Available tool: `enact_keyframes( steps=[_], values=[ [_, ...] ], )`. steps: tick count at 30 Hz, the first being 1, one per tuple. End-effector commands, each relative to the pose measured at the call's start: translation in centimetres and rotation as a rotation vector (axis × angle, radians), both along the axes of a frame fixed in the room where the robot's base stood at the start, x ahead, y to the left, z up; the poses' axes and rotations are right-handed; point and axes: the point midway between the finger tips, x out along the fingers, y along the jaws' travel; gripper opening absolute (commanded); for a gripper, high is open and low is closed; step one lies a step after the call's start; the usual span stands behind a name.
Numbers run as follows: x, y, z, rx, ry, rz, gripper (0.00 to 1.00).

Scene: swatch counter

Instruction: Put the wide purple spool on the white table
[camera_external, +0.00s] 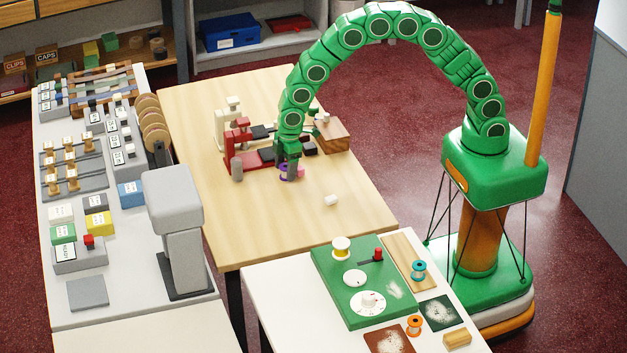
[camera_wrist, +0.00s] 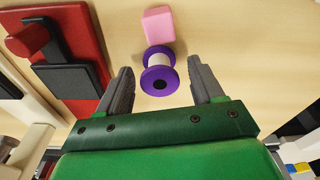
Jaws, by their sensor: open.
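The purple spool (camera_wrist: 159,80) has purple end discs around a pale core. It is on the wooden table, and I cannot tell whether it stands or lies. In the external view it shows partly behind my gripper as a purple patch (camera_external: 284,173). My gripper (camera_wrist: 158,78) is open, its fingers on either side of the spool with gaps showing. In the external view my gripper (camera_external: 288,168) points down at the wooden table. The white table (camera_external: 262,290) stands at the front, with a green board and other spools on it.
A pink block (camera_wrist: 159,24) is right beside the spool. A red and black device (camera_wrist: 65,65) is to the left. A small white cylinder (camera_external: 331,200) lies on the wooden table (camera_external: 235,225). The green board (camera_external: 330,290) covers much of the white table; its left front is bare.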

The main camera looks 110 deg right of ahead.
Motion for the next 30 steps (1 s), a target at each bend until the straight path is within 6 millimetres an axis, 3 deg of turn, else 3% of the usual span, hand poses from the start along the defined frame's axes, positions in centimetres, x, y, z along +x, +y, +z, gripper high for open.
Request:
enact_keyframes(
  steps=[8,21,30],
  values=[
    [-0.3,-0.1,3.1,0.000,-0.004,0.000,0.67],
    [-1.1,-0.3,10.2,-0.001,-0.005,0.000,0.67],
    [-1.6,-0.1,11.9,0.001,0.001,0.000,0.67]
  ],
)
